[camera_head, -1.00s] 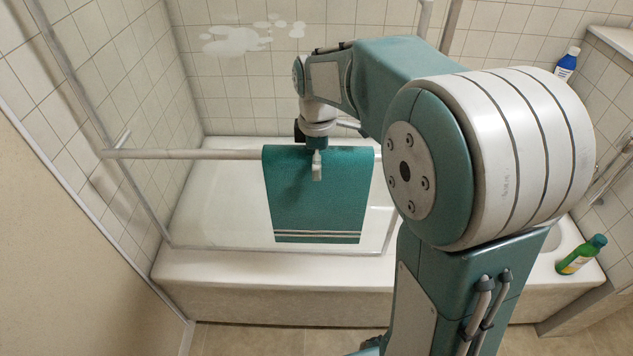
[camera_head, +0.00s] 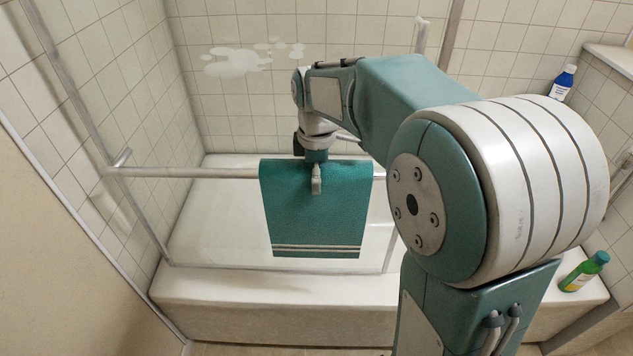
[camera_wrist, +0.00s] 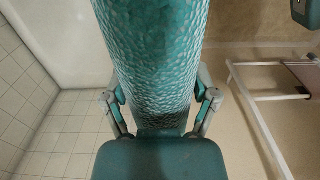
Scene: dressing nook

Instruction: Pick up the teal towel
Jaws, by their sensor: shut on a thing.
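The teal towel (camera_head: 315,222) hangs over the horizontal metal rail in front of the bathtub. White stripes run near its lower hem. My gripper (camera_head: 317,183) reaches down from above to the towel's upper part at the rail, shut on it. In the wrist view the towel (camera_wrist: 158,55) fills the middle as a textured teal band. There the two fingers of my gripper (camera_wrist: 160,112) stand on either side of it, and their tips are hidden or hard to make out. The towel's far side is hidden in the head view.
The metal rail (camera_head: 190,172) spans in front of the white bathtub (camera_head: 215,290). A blue and white bottle (camera_head: 562,82) stands further back. A beige wall panel (camera_head: 75,260) closes off the left.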

